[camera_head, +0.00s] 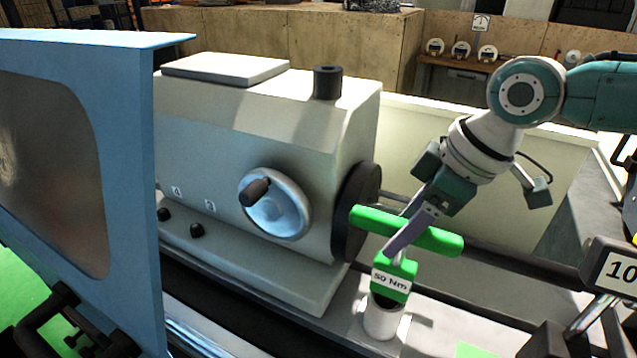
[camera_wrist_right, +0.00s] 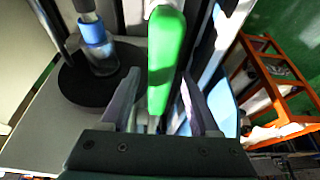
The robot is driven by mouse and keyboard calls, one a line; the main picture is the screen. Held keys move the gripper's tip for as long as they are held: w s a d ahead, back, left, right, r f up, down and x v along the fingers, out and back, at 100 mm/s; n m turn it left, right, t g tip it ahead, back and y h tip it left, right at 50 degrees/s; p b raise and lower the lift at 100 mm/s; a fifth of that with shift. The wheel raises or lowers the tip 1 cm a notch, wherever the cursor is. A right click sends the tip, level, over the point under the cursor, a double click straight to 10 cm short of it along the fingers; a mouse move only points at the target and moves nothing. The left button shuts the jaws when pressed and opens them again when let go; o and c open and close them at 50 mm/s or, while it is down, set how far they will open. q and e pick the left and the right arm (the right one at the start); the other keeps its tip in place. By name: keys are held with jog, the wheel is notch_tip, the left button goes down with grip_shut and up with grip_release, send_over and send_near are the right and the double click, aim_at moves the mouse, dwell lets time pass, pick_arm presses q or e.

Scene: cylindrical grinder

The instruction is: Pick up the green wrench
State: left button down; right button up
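The green wrench (camera_head: 432,236) has a T-shaped handle and a green block labelled "50 Nm". It stands in a white cylindrical holder (camera_head: 382,318) in front of the grey machine head. My right gripper (camera_head: 398,232) reaches down from the upper right, with its fingers at the wrench's crossbar. In the right wrist view, the green handle (camera_wrist_right: 166,55) lies between the two spread fingers, with a visible gap beside it. The fingers look open and not closed on it.
The grey machine head (camera_head: 255,130) with a handwheel (camera_head: 275,205) stands just left of the wrench. A blue door panel (camera_head: 130,190) fills the left side. A sign reading "10" (camera_head: 618,270) stands at the right.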

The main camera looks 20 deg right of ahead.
grip_shut()
jog(key=shift+r, duration=0.1)
dwell(1.1)
